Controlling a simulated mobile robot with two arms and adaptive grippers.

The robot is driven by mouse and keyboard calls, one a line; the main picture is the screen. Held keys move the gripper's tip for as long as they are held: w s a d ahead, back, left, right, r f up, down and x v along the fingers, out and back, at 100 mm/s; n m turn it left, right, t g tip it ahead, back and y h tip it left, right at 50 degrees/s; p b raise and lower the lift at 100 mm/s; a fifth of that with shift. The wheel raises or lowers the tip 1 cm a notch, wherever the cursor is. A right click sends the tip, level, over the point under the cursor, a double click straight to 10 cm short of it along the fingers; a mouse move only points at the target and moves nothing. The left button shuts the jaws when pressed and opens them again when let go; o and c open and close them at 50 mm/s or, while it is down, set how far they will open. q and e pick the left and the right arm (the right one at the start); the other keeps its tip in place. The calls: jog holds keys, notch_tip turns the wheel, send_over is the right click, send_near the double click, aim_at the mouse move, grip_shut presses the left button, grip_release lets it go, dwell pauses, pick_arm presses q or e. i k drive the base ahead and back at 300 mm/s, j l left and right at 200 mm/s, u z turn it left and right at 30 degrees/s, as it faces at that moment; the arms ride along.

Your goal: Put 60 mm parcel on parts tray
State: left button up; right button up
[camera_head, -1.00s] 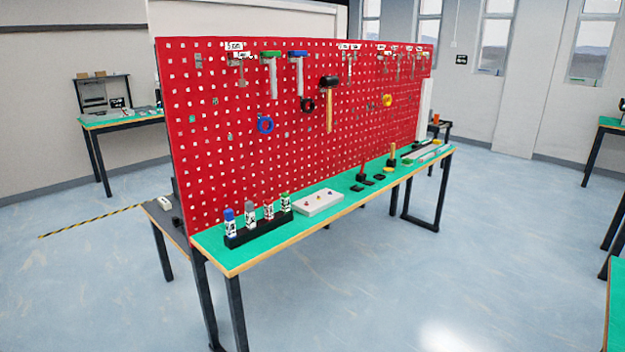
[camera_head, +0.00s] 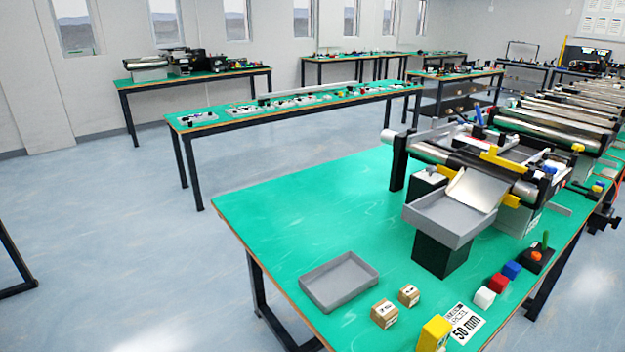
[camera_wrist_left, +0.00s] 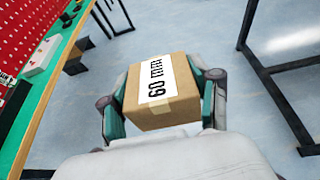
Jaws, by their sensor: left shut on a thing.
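The 60 mm parcel (camera_wrist_left: 172,108) is a brown cardboard box with a white "60 mm" label, seen in the left wrist view. My left gripper (camera_wrist_left: 161,92) is shut on it, with one finger on each side, and holds it above the floor. In the head view, an empty shallow grey tray (camera_head: 318,296) lies on the green table. A second grey tray (camera_head: 437,231) stands on a black block under the conveyor chute. No label shows which is the parts tray. Neither gripper shows in the head view.
Two small cardboard parcels (camera_head: 384,314), a yellow block (camera_head: 433,334) and a "50 mm" card (camera_head: 466,324) lie right of the flat tray. A roller conveyor (camera_head: 460,160) fills the table's right part. The green top behind the flat tray (camera_head: 300,205) is clear.

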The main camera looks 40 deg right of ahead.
aim_at(340, 284)
jog(key=i+j+z, duration=0.1)
jog(key=i+z, duration=0.15)
jog(key=z, duration=0.2)
jog(key=i+j+z, duration=0.15)
jog(key=z, duration=0.35)
jog(key=i+j+z, duration=0.3)
jog(key=z, duration=0.15)
jog(key=i+j+z, duration=0.15)
jog(key=j+z, duration=0.15)
jog(key=z, duration=0.15)
jog(key=i+j+z, duration=0.1)
jog(key=j+z, duration=0.25)
jog(key=z, duration=0.15)
jog(key=j+z, duration=0.35)
jog(key=j, duration=0.5)
jog(key=j+z, duration=0.4)
jog(key=j, duration=0.45)
